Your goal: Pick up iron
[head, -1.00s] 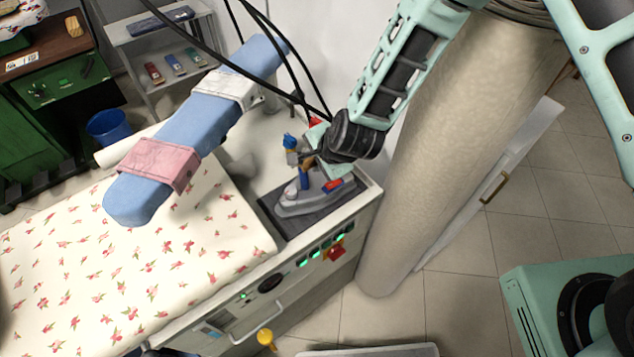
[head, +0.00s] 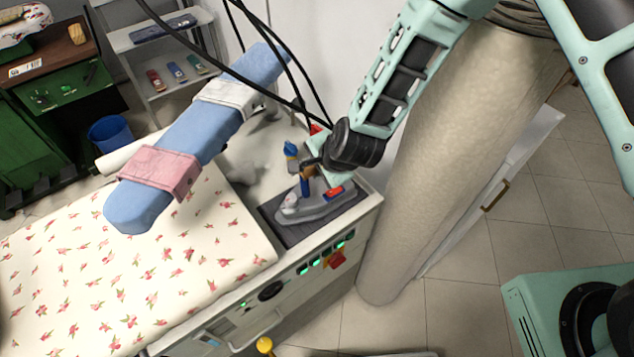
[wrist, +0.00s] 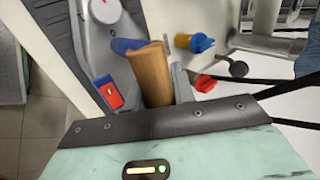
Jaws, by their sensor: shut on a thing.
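The iron (head: 312,204) is grey with a wooden-and-blue handle and a red part. It sits on a dark rest pad (head: 290,236) at the right end of the ironing station. In the wrist view, the iron's brown handle (wrist: 150,75) stands between my fingers, with its grey body (wrist: 95,40) to the left. My gripper (head: 312,168) is shut on the handle from above and behind. The fingers are partly hidden by the arm and handle. I cannot tell any gap between the iron and the pad.
A blue padded sleeve board (head: 195,130) with pink and white cloths stands left of the iron. A floral ironing surface (head: 150,270) lies below it. Black cables (head: 290,70) hang close behind my gripper. A large beige column-like form (head: 440,150) stands to the right.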

